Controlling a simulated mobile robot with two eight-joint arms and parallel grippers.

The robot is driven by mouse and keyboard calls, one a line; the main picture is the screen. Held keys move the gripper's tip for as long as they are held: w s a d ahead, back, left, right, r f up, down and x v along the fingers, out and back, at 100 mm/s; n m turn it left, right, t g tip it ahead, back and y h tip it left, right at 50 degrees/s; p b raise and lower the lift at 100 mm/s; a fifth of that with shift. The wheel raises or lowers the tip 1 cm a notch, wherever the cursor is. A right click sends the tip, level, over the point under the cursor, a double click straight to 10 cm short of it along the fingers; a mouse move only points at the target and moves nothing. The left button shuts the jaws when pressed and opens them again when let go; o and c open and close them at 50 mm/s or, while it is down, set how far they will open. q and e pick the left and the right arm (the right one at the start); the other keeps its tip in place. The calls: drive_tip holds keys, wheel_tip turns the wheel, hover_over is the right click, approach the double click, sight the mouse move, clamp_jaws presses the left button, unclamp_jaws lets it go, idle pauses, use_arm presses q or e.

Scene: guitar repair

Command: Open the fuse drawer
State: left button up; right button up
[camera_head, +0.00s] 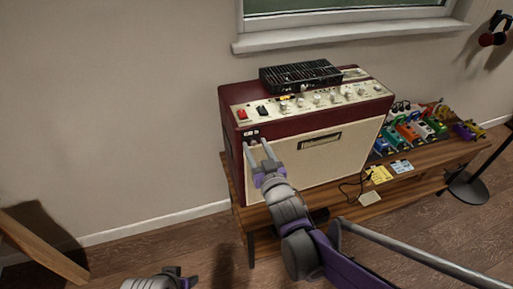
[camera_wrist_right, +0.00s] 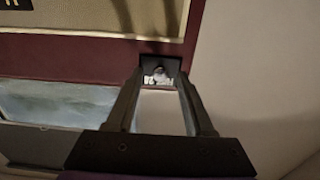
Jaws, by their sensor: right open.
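The amplifier (camera_head: 325,150) is maroon with a cream grille and stands on a wooden bench. A small black panel (camera_head: 251,134) with white marks sits on its left front, below the red switch; it looks like the fuse drawer. My left gripper (camera_head: 177,273) is low at the bottom edge, mostly cut off, away from the amplifier.
A black slatted unit (camera_head: 300,75) lies on top of the amplifier. Several coloured pedals (camera_head: 408,131) and yellow cards (camera_head: 379,174) lie on the bench (camera_head: 425,178) to the right. A window sill (camera_head: 345,36) is above. The wall left of the amplifier is bare.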

clamp_jaws()
idle(1.4)
